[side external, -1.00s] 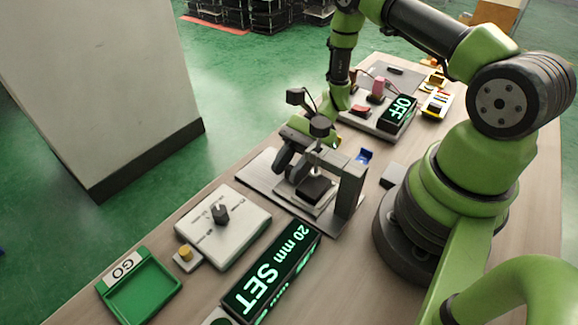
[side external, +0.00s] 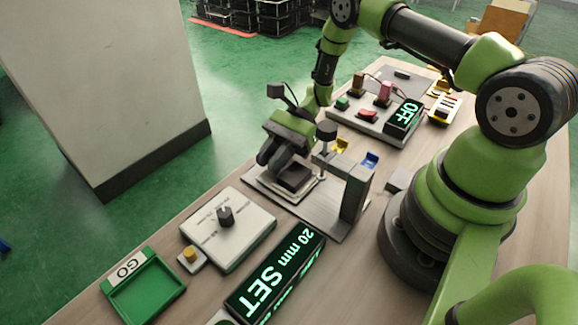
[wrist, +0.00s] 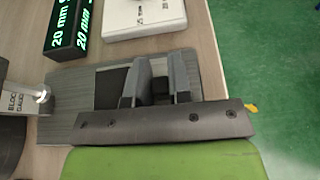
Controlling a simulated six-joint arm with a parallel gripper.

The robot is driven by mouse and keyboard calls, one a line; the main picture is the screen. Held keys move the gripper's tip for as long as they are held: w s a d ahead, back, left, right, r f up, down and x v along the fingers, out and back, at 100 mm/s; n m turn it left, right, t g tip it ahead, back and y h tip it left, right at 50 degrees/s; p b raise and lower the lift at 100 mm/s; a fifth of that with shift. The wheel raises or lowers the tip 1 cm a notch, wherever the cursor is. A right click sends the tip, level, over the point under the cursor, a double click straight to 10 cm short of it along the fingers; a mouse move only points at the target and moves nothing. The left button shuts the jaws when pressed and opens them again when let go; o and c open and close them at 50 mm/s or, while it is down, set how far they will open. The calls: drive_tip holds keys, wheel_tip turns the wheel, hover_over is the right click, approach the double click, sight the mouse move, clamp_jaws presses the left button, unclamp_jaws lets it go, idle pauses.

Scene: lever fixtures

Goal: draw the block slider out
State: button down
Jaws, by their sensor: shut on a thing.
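The block slider (side external: 296,176), a dark square block on a pale plate, sits on a grey base (side external: 322,226) to the left of the upright frame (side external: 355,195). My gripper (side external: 278,160) comes down over the block's far left side. The frame's label, partly cut off, and a shiny metal tip show at the left of the wrist view. The gripper hides part of the block.
A display (side external: 276,275) reads "20 mm SET". A white dial box (side external: 228,230) and a green GO tray (side external: 143,287) stand at the near left. A panel with an OFF display (side external: 408,115) stands behind. Green floor lies beyond the table's left edge.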

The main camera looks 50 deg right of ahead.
drive_tip(key=shift+w, duration=1.55)
drive_tip(key=c, duration=1.3)
unclamp_jaws()
drive_tip(key=v, duration=1)
drive_tip(key=shift+r, duration=0.15)
